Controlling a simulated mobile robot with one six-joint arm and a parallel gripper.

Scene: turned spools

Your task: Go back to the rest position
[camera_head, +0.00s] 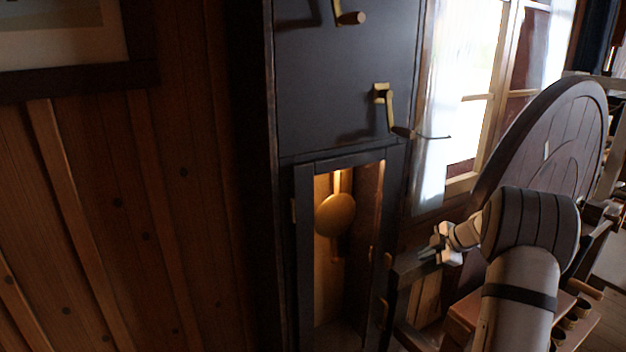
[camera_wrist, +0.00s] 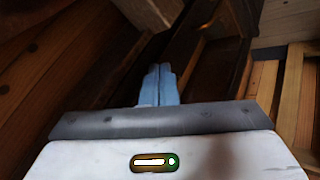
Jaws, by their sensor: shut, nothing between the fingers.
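My gripper (camera_head: 428,255) shows in the head view at the right, at the end of my pale arm, in front of the dark bench below the window. In the wrist view its two bluish fingers (camera_wrist: 158,84) are together with nothing between them. The gripper is apart from the tall dark clock case (camera_head: 345,75), which stands to its left. Some of the bench behind my arm is hidden.
The case has a lit opening with a round brass pendulum (camera_head: 335,213) and two brass cranks, one lower (camera_head: 390,112) and one upper (camera_head: 350,17). A large wooden wheel (camera_head: 550,135) stands behind my arm. A bright window (camera_head: 468,100) is beyond. Wooden plank wall (camera_head: 180,220) fills the left.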

